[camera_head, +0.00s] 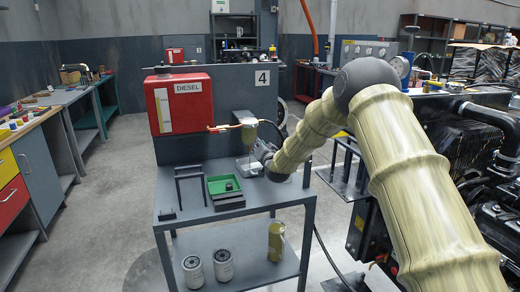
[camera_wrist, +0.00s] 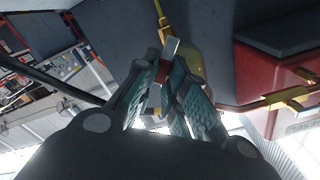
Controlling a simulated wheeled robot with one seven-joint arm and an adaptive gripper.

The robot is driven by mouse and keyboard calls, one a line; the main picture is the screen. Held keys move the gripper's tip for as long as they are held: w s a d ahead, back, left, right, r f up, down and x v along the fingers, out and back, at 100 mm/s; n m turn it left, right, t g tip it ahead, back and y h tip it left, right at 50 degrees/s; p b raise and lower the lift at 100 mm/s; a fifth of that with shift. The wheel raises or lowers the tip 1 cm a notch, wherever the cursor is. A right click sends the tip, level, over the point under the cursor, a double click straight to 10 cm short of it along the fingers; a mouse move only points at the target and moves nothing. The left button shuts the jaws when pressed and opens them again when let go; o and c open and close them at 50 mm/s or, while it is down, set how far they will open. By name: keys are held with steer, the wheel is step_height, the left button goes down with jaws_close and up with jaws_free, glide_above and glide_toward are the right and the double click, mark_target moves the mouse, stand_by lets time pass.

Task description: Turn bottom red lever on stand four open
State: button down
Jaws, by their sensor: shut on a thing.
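Stand four carries a red diesel tank (camera_head: 180,103) on a grey panel with a "4" sign (camera_head: 262,78). A brass pipe (camera_head: 222,128) runs right from the tank to a filter with a yellowish bowl (camera_head: 249,132). My gripper (camera_head: 256,152) is at the lower part of this filter. In the wrist view, the fingers of my gripper (camera_wrist: 163,88) are closed around a small red lever (camera_wrist: 162,72). A silvery piece (camera_wrist: 172,46) sticks out just beyond the fingertips. Most of the lever is hidden between the fingers. The red tank (camera_wrist: 275,70) fills the right side there.
The stand's table (camera_head: 187,218) holds a green tray (camera_head: 222,185) and a dark frame (camera_head: 190,180). White filters (camera_head: 222,265) and a yellowish cylinder (camera_head: 276,240) stand on the lower shelf. A workbench is at left; engine parts (camera_head: 480,130) are at right. Floor left of the stand is clear.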

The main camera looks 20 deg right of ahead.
steer(key=shift+f, duration=0.15)
stand_by(0.3)
steer(key=c, duration=1.5)
jaws_free()
steer(key=shift+c, duration=0.2)
steer(key=shift+o, duration=0.4)
steer(key=shift+s, duration=0.1)
steer(key=s, duration=0.7)
steer(key=shift+s, duration=0.4)
steer(key=shift+d, duration=0.15)
